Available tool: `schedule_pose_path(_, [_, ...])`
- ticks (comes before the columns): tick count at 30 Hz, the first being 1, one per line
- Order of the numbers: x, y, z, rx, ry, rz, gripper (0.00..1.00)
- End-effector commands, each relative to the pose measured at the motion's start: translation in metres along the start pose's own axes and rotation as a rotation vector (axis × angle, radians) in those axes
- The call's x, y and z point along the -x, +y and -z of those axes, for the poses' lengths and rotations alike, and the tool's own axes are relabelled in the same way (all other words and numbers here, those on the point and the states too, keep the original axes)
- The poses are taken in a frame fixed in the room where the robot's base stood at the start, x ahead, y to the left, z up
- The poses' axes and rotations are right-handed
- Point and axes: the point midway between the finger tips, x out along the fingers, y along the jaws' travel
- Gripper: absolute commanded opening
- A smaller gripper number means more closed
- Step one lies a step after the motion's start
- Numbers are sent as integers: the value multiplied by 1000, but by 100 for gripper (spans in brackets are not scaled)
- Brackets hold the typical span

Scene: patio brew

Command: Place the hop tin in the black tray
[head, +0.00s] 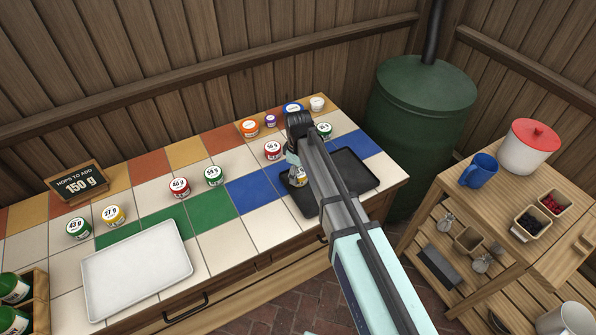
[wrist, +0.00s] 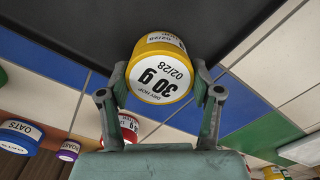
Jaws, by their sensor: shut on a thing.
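My gripper (head: 297,172) is shut on a yellow-sided hop tin (wrist: 160,70) with a white lid reading "30 g". In the wrist view its two fingers (wrist: 163,82) press on both sides of the tin. In the head view the tin (head: 299,179) shows partly behind my gripper, over the left part of the black tray (head: 357,167). The tray also fills the top of the wrist view (wrist: 70,25). No other tin shows on the visible part of the tray; my arm hides its middle. I cannot tell whether the tin touches the tray.
Other hop tins stand on the tiled counter: red (head: 272,150), green (head: 214,175), red (head: 179,188), yellow (head: 114,215) and green (head: 78,228). A white tray (head: 137,268) lies at the front left. A sign (head: 78,183) reads "Hops to add 150 g". Small tubs (head: 250,128) stand at the back.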

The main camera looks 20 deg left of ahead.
Motion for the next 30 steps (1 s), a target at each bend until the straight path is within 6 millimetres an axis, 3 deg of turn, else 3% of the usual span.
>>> schedule_pose_path(10, [-4, 0, 0, 0, 0, 0, 30])
schedule_pose_path(11, [-3, 0, 0, 0, 0, 0, 75])
schedule_pose_path(12, [-3, 0, 0, 0, 0, 0, 89])
schedule_pose_path(23, [-2, 0, 0, 0, 0, 0, 89])
schedule_pose_path(30, [14, 0, 0, 0, 1, -1, 89])
